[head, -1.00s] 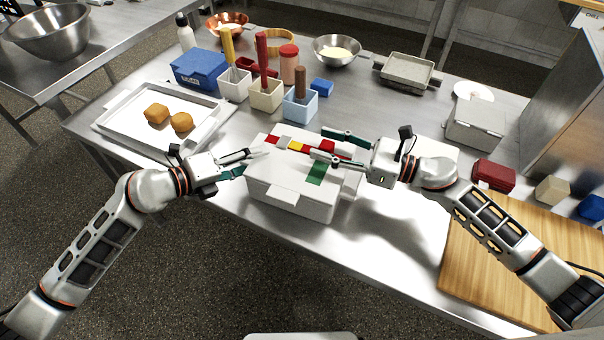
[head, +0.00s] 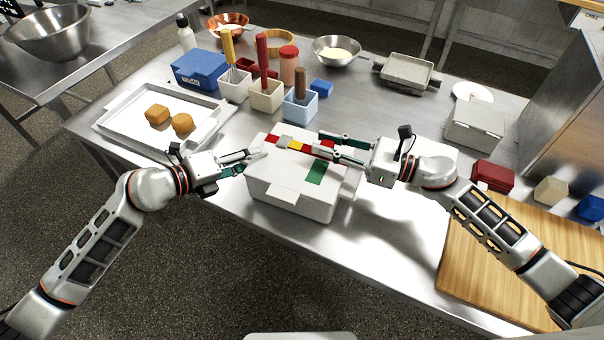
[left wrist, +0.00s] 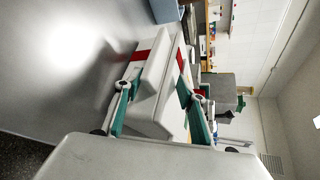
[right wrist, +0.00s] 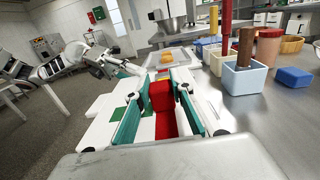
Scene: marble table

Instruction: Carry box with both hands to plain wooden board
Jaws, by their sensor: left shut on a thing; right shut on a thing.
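The box (head: 291,198) is white with a red, yellow and grey strip and a green patch on top. It sits near the front edge of the metal table, with no clear gap beneath it. My left gripper (head: 246,162) is shut on its left side; the left wrist view shows the white box (left wrist: 160,105) between the fingers. My right gripper (head: 338,147) is shut at its right side; the right wrist view shows a red part (right wrist: 163,100) between the fingers. The plain wooden board (head: 485,255) lies at the right of the table, partly behind my right arm.
A white tray (head: 113,130) with two brown food pieces is at the left. Several containers, including a pale blue one (head: 300,107), stand behind the box. A grey box (head: 474,125) and a dark red box (head: 493,176) are near the board. Bare table (head: 390,225) separates box and board.

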